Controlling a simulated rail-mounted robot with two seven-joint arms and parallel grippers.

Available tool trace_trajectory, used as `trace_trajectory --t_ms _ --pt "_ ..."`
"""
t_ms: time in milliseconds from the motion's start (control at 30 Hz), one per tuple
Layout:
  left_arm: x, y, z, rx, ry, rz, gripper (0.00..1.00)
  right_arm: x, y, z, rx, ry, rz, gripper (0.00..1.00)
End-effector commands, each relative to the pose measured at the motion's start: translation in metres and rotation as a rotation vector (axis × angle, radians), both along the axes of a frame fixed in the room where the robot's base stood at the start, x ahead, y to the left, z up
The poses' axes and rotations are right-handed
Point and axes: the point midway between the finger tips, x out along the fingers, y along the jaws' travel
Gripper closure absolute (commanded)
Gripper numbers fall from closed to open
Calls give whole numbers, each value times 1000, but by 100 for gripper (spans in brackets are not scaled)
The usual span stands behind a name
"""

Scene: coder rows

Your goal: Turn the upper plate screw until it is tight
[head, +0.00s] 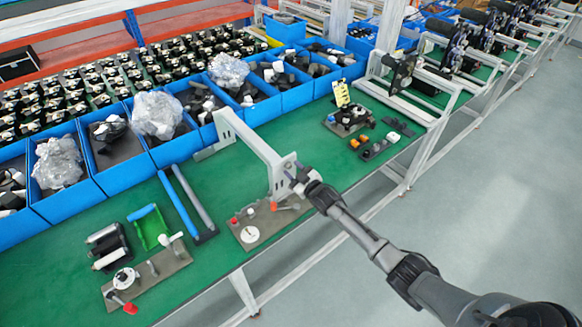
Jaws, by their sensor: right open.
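My right arm comes in from the lower right, and its right gripper (296,179) is open at the near end plate of a light grey metal bracket (255,147). The fingertips are very close to the face of that end plate (281,177); whether they touch it I cannot tell. The upper plate screw is too small to make out and may be hidden by the gripper. Below the plate is a brown base plate (268,228) with a white round disc (250,234) and red-handled parts. My left gripper is not in view.
Blue bins (110,170) with parts and plastic bags line the back of the green bench (230,187). A second fixture (147,278), a black part (108,246) and a blue-and-grey bar frame (188,203) lie to the left. Small fixtures (347,119) stand to the right. The floor in front is clear.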

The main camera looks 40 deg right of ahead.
Motion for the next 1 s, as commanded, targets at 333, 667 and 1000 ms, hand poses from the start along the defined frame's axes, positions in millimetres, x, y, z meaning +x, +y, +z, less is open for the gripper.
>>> trace_trajectory --t_ms 333,667,1000 --pt "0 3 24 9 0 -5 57 -27 3 3 1 0 0 60" --pt "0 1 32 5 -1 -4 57 -41 4 1 1 0 0 60" --pt "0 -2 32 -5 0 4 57 -41 4 0 1 0 0 60"
